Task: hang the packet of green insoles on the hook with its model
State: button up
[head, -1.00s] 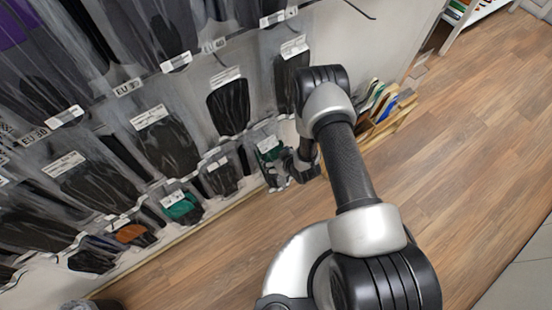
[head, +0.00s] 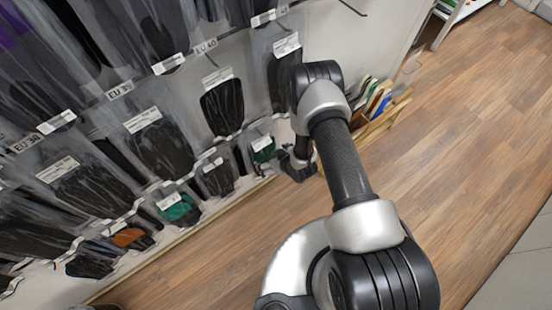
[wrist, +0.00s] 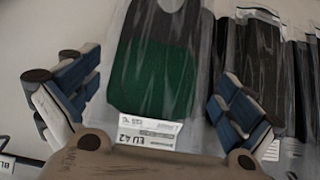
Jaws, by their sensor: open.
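A clear packet of green insoles (head: 263,149) with a white label hangs at the right end of the lower row on the wall. In the wrist view the green packet (wrist: 150,75) fills the middle, its label reading EU 42. My gripper (head: 297,168) is just to the right of this packet in the head view. In the wrist view my gripper (wrist: 155,95) is open, with its blue-padded fingers apart on either side of the packet. The hook holding it is hidden. A second packet with green insoles (head: 178,208) hangs further left in the lower row.
Dark insole packets (head: 222,107) hang close together in rows on the wall, with size labels such as EU 39 (head: 120,91). A wooden rack (head: 380,115) with colored boards stands right of my gripper. The wooden floor (head: 450,130) is clear on the right.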

jog(key=v, duration=1.1)
jog(key=w+d+r+h, duration=0.1)
jog(key=w+d+r, duration=0.15)
jog(key=r, duration=0.45)
jog(key=w+d+r+h, duration=0.1)
jog(key=w+d+r, duration=0.1)
jog(key=w+r, duration=0.3)
jog(key=s+d+r+m+h, duration=0.1)
jog(key=d+r, duration=0.1)
jog(key=r, duration=0.6)
jog(key=s+d+r+m+h, duration=0.1)
jog(key=s+d+r+m, duration=0.1)
jog(key=r, duration=0.6)
jog(key=s+d+r+m, duration=0.2)
jog(key=s+r, duration=0.6)
jog(key=r, duration=0.4)
jog(key=s+r+m+g, duration=0.1)
jog(key=s+r, duration=0.2)
jog(key=s, duration=0.4)
jog(key=s+a+r, duration=0.1)
jog(key=s+r, duration=0.2)
jog(key=s, duration=0.5)
jog(key=shift+s+r+m+g, duration=0.15)
jog(key=shift+r+m+g, duration=0.15)
jog(key=shift+m+g, duration=0.1)
